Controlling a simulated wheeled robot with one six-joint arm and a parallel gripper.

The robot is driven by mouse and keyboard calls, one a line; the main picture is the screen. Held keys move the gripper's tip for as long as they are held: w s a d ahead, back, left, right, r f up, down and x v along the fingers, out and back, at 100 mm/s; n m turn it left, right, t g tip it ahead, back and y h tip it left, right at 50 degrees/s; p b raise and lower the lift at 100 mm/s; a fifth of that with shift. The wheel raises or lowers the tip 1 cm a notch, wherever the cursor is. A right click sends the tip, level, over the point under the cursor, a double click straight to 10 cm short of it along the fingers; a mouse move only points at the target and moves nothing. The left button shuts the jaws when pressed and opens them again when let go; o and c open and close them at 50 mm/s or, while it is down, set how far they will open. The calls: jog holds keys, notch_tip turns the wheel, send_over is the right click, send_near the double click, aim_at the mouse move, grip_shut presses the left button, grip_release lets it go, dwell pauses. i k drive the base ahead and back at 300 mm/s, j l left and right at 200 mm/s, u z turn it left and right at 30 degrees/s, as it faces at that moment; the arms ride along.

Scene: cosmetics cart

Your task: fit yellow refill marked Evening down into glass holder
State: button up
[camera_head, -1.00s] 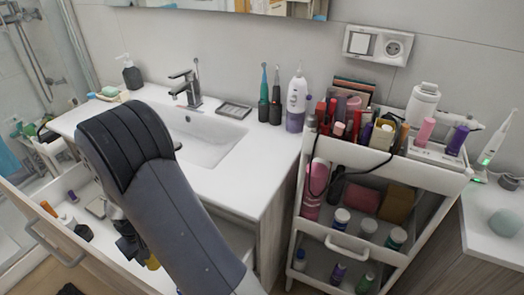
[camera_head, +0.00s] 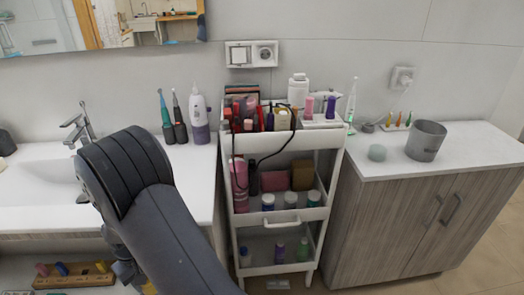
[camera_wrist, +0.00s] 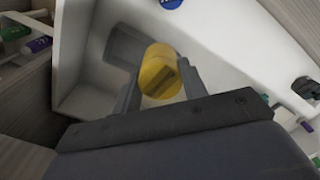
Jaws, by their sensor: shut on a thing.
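In the wrist view, my gripper (camera_wrist: 160,88) is shut on a yellow cylindrical refill (camera_wrist: 158,64), with one finger on each side of it. A dark slot or mark shows on its near face, but I cannot read any word there. I cannot pick out the glass holder for certain in either view.
A white cart (camera_head: 286,214) with several cosmetics stands right of the sink counter (camera_head: 195,185). A wooden rack (camera_head: 75,279) is low at left.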

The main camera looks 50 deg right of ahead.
aim_at(377, 153)
jog(key=k+z, duration=0.1)
jog(key=z, duration=0.3)
jog(key=k+z, duration=0.1)
jog(key=z, duration=0.3)
jog(key=k+l+z, duration=0.1)
jog(key=z, duration=0.3)
jog(key=l+z, duration=0.15)
jog(key=z, duration=0.25)
jog(key=k, duration=0.05)
